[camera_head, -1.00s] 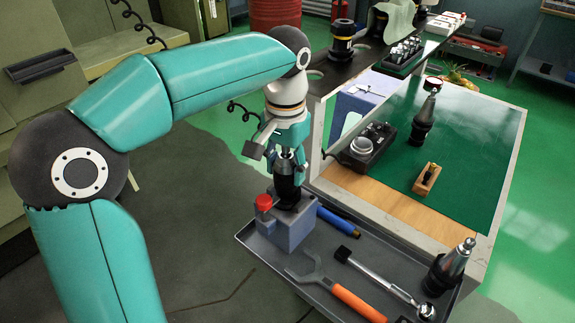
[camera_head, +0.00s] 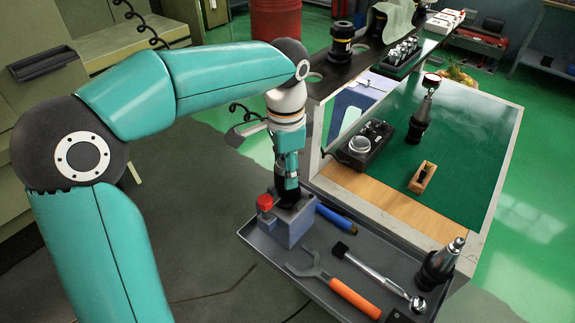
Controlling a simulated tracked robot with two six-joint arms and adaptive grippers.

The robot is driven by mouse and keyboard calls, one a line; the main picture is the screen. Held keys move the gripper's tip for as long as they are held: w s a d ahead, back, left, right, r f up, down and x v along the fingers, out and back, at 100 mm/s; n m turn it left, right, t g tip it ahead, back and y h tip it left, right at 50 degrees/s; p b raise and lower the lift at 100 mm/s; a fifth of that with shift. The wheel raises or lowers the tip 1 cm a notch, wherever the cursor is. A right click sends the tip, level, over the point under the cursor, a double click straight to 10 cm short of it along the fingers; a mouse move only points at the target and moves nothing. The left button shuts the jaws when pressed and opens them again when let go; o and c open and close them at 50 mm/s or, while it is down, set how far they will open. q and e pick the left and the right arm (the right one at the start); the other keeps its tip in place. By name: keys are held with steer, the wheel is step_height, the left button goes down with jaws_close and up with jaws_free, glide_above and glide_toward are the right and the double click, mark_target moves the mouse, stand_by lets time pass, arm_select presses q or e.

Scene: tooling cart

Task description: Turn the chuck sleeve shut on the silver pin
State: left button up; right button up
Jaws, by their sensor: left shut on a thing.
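The dark chuck (camera_head: 289,199) stands upright in a grey-blue block (camera_head: 291,232) with a red knob (camera_head: 265,202) at its left. My left gripper (camera_head: 290,183) points straight down over the chuck, with its fingers shut on the chuck sleeve. The fingers and gripper body cover most of the sleeve. I cannot make out the silver pin, as the gripper hides the chuck's top. My right gripper is not in view.
The block stands on a grey tray (camera_head: 322,290) with a blue-handled tool (camera_head: 337,219), an orange-handled wrench (camera_head: 340,290), a ratchet (camera_head: 375,270) and a tool holder (camera_head: 438,265). A green-topped bench (camera_head: 465,150) with a small wooden block (camera_head: 422,178) lies to the right.

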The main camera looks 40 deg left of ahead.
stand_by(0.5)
arm_select(q)
steer(key=o, duration=1.2)
steer(key=shift+c, duration=0.2)
step_height(320, 180, up, 11)
steer(key=shift+w, duration=0.1)
steer(key=shift+r, duration=0.5)
